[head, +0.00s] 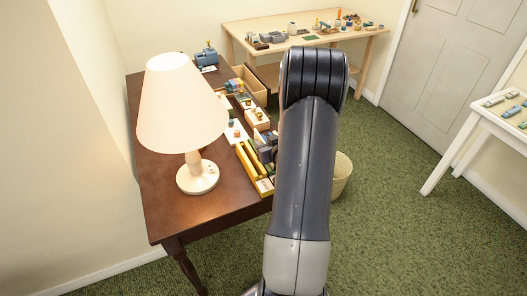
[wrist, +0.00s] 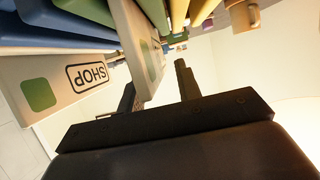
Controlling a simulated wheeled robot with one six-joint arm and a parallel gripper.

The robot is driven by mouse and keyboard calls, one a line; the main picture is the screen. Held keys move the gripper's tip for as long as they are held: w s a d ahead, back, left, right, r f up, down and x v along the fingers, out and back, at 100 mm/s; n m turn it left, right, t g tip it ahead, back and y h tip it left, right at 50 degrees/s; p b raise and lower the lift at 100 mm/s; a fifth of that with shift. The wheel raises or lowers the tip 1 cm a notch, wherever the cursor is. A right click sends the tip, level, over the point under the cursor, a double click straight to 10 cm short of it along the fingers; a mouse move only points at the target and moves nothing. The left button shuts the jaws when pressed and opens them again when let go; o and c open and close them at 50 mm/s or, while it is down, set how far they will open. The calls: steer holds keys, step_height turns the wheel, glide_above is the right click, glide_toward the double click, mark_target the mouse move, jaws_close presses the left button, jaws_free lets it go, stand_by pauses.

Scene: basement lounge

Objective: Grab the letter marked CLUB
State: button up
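In the wrist view my gripper (wrist: 155,76) is open, with its two dark fingers apart. A white letter with a green patch (wrist: 140,50) stands edge-on, its lower end between the fingers and nearer the left one. A gap shows on its right side; contact on the left cannot be told. Its marking is too foreshortened to read, so I cannot tell if it says CLUB. In the head view my arm hides most of the gripper, which is by the yellow tray (head: 247,162) on the brown desk.
Blue, green and yellow items crowd the top of the wrist view, with a tan mug-like object (wrist: 244,16) at right. In the head view a lamp (head: 184,105) stands on the brown desk (head: 165,190). A basket (head: 342,172) is on the floor. Green carpet (head: 400,230) is clear at right.

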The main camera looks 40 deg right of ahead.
steer(key=shift+c, duration=0.2)
jaws_close()
stand_by(0.4)
